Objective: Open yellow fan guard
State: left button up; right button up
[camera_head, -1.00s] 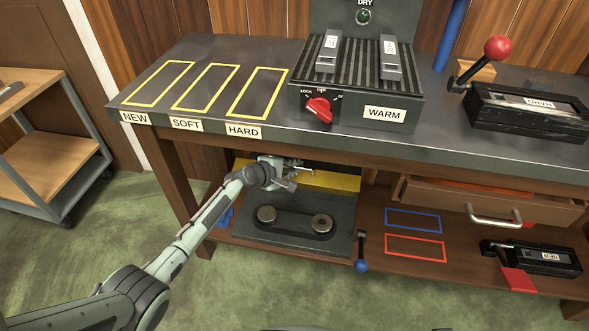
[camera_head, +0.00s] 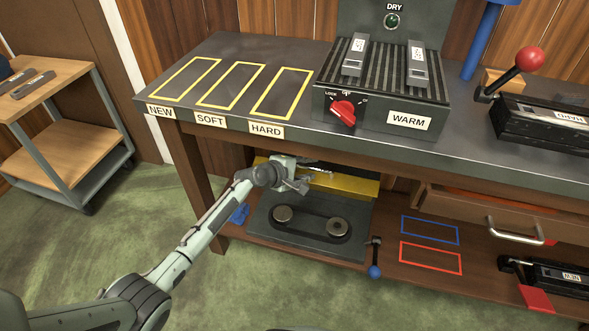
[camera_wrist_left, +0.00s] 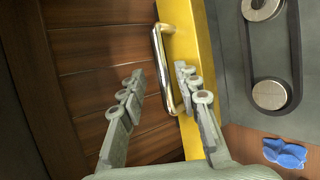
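The yellow fan guard (camera_head: 345,184) is a flat panel at the back of the grey belt unit under the bench. In the left wrist view the guard (camera_wrist_left: 199,38) runs upright and carries a chrome bar handle (camera_wrist_left: 158,62). My left gripper (camera_head: 306,174) is at the guard, under the bench top. In the left wrist view its fingers (camera_wrist_left: 164,90) are spread, with the handle between them. The right finger is over the yellow panel, close to the handle; the left finger is clear of it. I cannot tell whether either finger touches the handle. My right gripper is not in view.
The bench top (camera_head: 215,137) overhangs my left arm, with a bench leg (camera_head: 195,185) to its left. The belt unit (camera_head: 285,238) has two round pulleys. A blue-knobbed lever (camera_head: 375,262) stands to its right. A blue object (camera_head: 239,214) lies left of the unit.

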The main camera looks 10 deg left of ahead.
pick_arm(q)
jog(key=v, duration=0.9)
jog(key=shift+r, duration=0.1)
